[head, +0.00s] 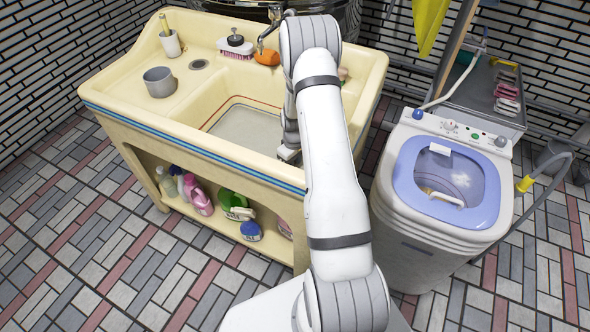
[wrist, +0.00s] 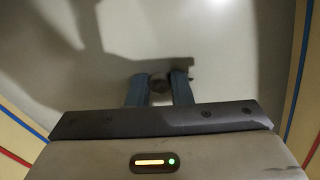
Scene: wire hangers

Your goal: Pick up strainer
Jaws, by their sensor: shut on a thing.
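My gripper (wrist: 160,86) is inside the sink basin, with its fingers pointing down at the basin floor. Its two blue-grey fingers are shut on a small round dark thing, which looks like the strainer (wrist: 159,87). The strainer sits between the fingertips; I cannot tell whether it touches the floor. In the head view the end of my gripper (head: 288,153) shows low in the basin beside my arm. The strainer is hidden there.
The cream sink (head: 130,97) has basin walls close around my gripper. A washing machine (head: 405,220) stands at right. Bottles (head: 200,199) fill the lower shelf.

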